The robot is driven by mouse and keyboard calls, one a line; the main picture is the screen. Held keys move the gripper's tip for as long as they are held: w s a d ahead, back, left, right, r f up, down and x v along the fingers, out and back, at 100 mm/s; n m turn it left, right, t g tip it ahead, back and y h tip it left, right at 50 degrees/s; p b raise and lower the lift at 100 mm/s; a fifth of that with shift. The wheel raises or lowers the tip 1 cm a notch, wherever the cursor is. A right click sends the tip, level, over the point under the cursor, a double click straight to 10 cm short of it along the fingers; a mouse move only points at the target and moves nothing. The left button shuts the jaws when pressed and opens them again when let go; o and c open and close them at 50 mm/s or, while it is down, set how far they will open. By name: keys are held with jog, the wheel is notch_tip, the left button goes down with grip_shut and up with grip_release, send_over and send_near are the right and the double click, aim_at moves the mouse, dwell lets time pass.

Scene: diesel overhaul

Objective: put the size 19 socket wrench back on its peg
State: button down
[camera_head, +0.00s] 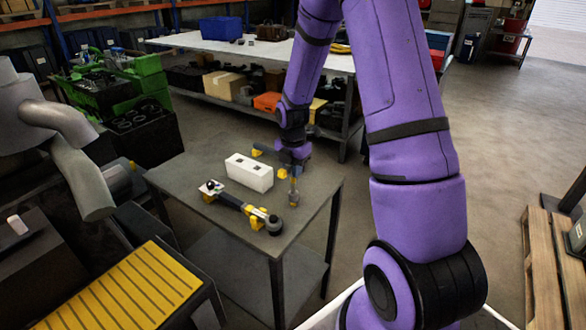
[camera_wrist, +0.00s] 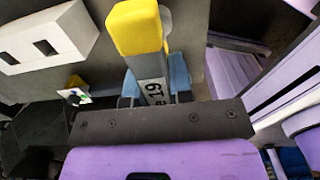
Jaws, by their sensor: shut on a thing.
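The size 19 socket wrench (camera_wrist: 139,27) has a yellow block-like end and a grey stem with a label reading "e 19" in the wrist view. My gripper (camera_wrist: 154,90) is shut on the stem, one blue finger on each side. In the head view my gripper (camera_head: 289,160) is low over the far right part of the grey table (camera_head: 235,238). A slim metallic part (camera_head: 293,192) shows just below it; I cannot tell whether it touches the table. I cannot make out a peg for the wrench in either view.
A white block (camera_head: 249,173) with two dark square openings stands left of my gripper; it also shows in the wrist view (camera_wrist: 45,36). A long dark tool (camera_head: 238,204) lies on yellow supports at the table's front. The table's right front is clear.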

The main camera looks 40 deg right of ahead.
jog(key=shift+f, duration=1.1)
jog(key=shift+c, duration=1.9)
grip_release()
jog(key=shift+r, duration=0.1)
jog(key=shift+r, duration=4.45)
